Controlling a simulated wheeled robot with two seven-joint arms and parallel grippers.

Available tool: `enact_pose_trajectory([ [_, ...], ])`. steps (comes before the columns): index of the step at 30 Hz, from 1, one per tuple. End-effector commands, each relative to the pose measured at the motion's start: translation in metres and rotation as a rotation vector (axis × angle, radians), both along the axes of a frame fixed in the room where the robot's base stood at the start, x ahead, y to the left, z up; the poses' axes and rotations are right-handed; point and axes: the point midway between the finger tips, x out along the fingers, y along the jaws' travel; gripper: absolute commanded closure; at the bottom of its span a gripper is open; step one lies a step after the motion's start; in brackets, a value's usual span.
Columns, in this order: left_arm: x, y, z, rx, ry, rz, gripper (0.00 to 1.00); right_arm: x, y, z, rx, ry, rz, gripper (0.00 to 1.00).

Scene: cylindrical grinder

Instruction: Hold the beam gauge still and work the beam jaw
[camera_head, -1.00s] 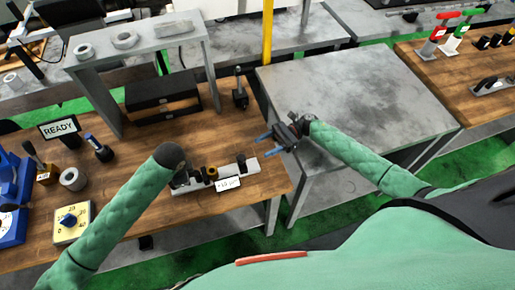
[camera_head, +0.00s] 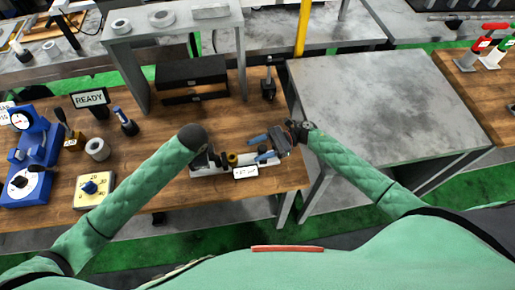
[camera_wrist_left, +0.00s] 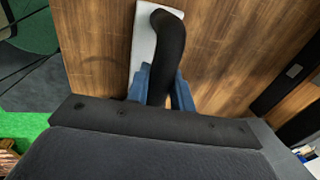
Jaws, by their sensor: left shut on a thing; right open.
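The beam gauge (camera_head: 205,171) is a pale grey bar on the wooden bench, with dark and brass parts on top and a white label (camera_head: 245,173) at its front. In the left wrist view, my left gripper (camera_wrist_left: 161,88) has its blue fingers closed around a thick black curved handle (camera_wrist_left: 170,35) above the gauge's pale base (camera_wrist_left: 145,48). In the head view my own arm mostly hides that hand. My right gripper (camera_head: 257,148) is open over the right end of the gauge, fingers pointing left. It partly covers that end, so I cannot tell whether it touches the beam jaw.
A yellow dial box (camera_head: 95,190), a grey ring (camera_head: 97,149) and a blue gauge stand (camera_head: 35,160) are on the left of the bench. A READY sign (camera_head: 90,98) and black drawers (camera_head: 192,78) stand behind. A bare grey table (camera_head: 385,95) is at the right.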

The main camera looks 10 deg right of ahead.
Motion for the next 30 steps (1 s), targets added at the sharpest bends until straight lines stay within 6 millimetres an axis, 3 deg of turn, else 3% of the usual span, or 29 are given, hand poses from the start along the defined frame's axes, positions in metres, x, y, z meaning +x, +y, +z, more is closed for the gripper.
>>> enact_pose_trajectory([
  [10,-0.001,0.000,0.000,-0.001,0.001,-0.001,1.00,-0.001,0.004,0.000,0.000,0.000,0.000,0.46],
  [16,-0.001,0.000,0.000,0.000,0.001,0.000,1.00,-0.001,0.004,0.000,0.000,0.000,0.000,0.81],
  [22,-0.001,0.000,0.000,0.000,0.001,-0.001,1.00,-0.001,0.007,0.000,0.000,0.000,0.000,0.81],
  [26,-0.001,0.000,0.000,0.000,0.001,-0.001,1.00,0.000,0.025,0.000,0.003,0.000,0.001,0.81],
  [30,-0.001,-0.001,0.000,-0.001,0.001,-0.001,1.00,-0.001,0.057,0.001,0.003,0.000,0.002,0.81],
])
